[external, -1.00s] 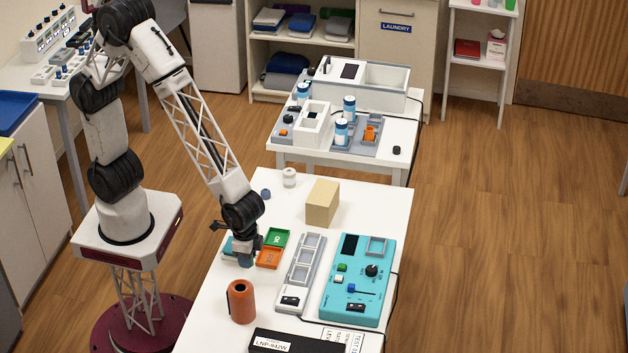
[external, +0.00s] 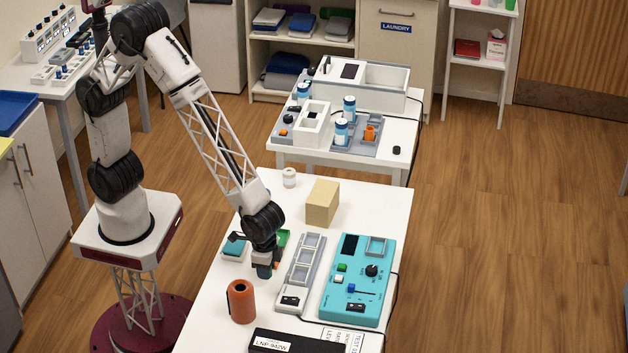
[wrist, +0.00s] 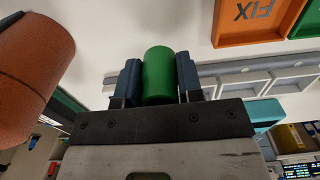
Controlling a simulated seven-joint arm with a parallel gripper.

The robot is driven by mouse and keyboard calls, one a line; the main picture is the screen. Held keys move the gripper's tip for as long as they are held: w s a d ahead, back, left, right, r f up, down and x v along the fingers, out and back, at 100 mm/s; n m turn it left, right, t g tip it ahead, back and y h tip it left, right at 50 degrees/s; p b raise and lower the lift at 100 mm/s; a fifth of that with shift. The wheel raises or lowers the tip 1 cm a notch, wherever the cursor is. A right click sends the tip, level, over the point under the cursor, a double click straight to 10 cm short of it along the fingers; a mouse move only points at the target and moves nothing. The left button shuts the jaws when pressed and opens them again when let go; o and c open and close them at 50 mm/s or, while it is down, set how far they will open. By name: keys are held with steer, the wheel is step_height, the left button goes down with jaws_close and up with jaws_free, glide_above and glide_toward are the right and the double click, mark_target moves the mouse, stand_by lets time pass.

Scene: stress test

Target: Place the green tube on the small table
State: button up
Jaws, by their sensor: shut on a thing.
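My gripper (external: 264,270) is low over the near white table (external: 210,318), just behind and right of the orange cylinder (external: 241,302). In the wrist view, its two dark blue fingers (wrist: 159,82) are shut on the green tube (wrist: 159,72), which sits between them. The tube cannot be made out in the external view. A smaller white table (external: 293,153) stands behind the near one, with devices and several blue-and-white bottles on it. The orange cylinder also shows large at the left of the wrist view (wrist: 32,75).
A grey rack (external: 301,272) and a turquoise device (external: 358,280) lie right of my gripper. A tan block (external: 322,203) and a small white jar (external: 289,177) stand farther back. A black case (external: 300,342) lies at the front.

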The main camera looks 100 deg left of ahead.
steer(key=shift+f, duration=1.7)
steer(key=shift+f, duration=0.15)
steer(key=o, duration=0.9)
step_height(320, 180, up, 12)
steer(key=shift+r, duration=0.2)
